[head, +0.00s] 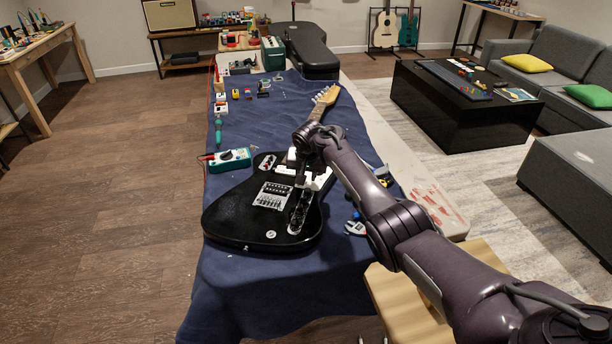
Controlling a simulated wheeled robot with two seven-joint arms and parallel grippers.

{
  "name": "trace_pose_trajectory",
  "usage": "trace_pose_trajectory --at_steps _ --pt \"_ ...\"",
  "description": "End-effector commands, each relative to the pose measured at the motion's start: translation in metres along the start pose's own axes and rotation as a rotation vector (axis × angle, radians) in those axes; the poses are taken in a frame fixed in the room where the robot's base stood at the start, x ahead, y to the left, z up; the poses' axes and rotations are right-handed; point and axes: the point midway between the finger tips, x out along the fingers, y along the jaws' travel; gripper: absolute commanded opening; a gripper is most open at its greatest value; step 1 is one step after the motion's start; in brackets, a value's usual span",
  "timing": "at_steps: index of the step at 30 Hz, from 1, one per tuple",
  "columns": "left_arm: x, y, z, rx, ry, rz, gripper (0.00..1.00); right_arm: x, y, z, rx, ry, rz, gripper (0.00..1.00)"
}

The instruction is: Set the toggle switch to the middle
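A black electric guitar (233,213) lies flat, face up, on the blue cloth, its neck pointing away and to the right. It has a white pickguard (322,182), a silver bridge (272,195) and two metal control plates, one on the far-left horn (266,162) and one near the lower right (299,212). The toggle switch is too small to make out, so its position cannot be told. My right gripper (301,180) points down over the guitar body near the pickguard, where neck and body meet. Its fingertips are small and partly hidden by the arm. My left gripper is not in view.
A teal multimeter (231,159) lies left of the guitar. Pliers (354,228) and other tools lie to its right. Small parts and a green screwdriver (218,128) lie farther back on the cloth (240,290). A black guitar case (308,49) stands at the far end.

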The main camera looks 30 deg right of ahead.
Motion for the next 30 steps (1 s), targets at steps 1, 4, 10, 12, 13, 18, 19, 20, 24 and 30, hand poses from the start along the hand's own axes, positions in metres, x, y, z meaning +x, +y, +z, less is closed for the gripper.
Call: trace_pose_trajectory --at_steps 1,4,10,12,13,18,19,20,24,30 --pt "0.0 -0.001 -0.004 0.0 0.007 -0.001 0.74 0.001 0.0 0.0 -0.001 0.0 0.0 0.3" --pt "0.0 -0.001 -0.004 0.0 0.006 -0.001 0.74 0.001 0.0 0.0 -0.001 0.0 0.0 0.3" --pt "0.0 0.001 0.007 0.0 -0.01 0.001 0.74 0.001 0.0 0.0 -0.001 0.0 0.0 0.21" --pt "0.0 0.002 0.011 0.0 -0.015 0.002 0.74 0.001 0.0 0.0 -0.001 0.0 0.0 0.11" --pt "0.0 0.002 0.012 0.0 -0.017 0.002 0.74 0.001 0.0 0.0 -0.001 0.0 0.0 0.07" --pt "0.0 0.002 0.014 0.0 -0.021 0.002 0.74 0.001 0.0 0.0 -0.001 0.0 0.0 0.0" --pt "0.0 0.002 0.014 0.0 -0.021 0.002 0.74 0.001 0.0 0.0 -0.001 0.0 0.0 0.0" --pt "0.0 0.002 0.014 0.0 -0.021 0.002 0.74 0.001 0.0 0.0 -0.001 0.001 0.001 0.0" --pt "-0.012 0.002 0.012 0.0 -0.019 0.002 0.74 -0.001 0.002 0.0 -0.005 0.041 0.012 0.0" --pt "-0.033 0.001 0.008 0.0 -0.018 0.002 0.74 -0.002 0.001 0.007 -0.033 0.203 0.035 0.0"
